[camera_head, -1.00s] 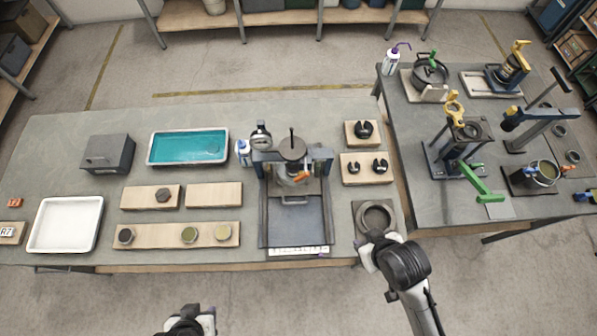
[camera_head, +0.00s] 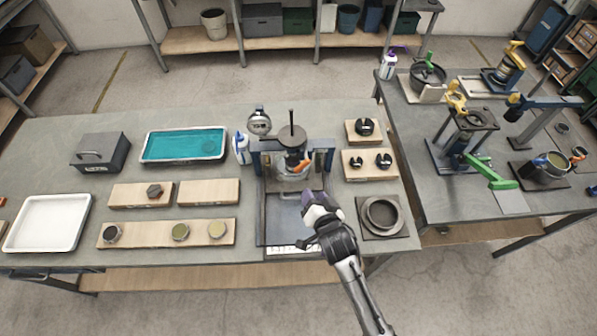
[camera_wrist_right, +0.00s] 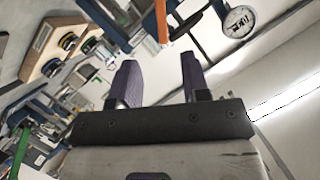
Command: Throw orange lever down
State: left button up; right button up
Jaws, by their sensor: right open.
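The orange lever (camera_head: 297,166) sits on the front of the blue-and-grey press frame (camera_head: 265,166) in the middle of the main table. It is short in the head view. In the right wrist view an orange bar (camera_wrist_right: 161,20), likely the same lever, shows at the top edge, beyond the fingertips and apart from them. My right gripper (camera_head: 313,202) is over the frame's front plate, just below and right of the lever in the picture. Its two purple fingers (camera_wrist_right: 160,76) are apart with nothing between them. My left gripper is out of view.
A round dial gauge (camera_head: 260,122) stands behind the frame's left side. A grey ring on a plate (camera_head: 383,214) lies to the right. Wooden blocks with black parts (camera_head: 370,164) are behind it. A side table at right holds other devices, including a green lever (camera_head: 490,172).

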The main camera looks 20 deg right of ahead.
aim_at(301, 169)
jog(key=shift+m, duration=0.5)
jog(key=x, duration=1.3)
jog(key=shift+w, duration=0.45)
grip_shut()
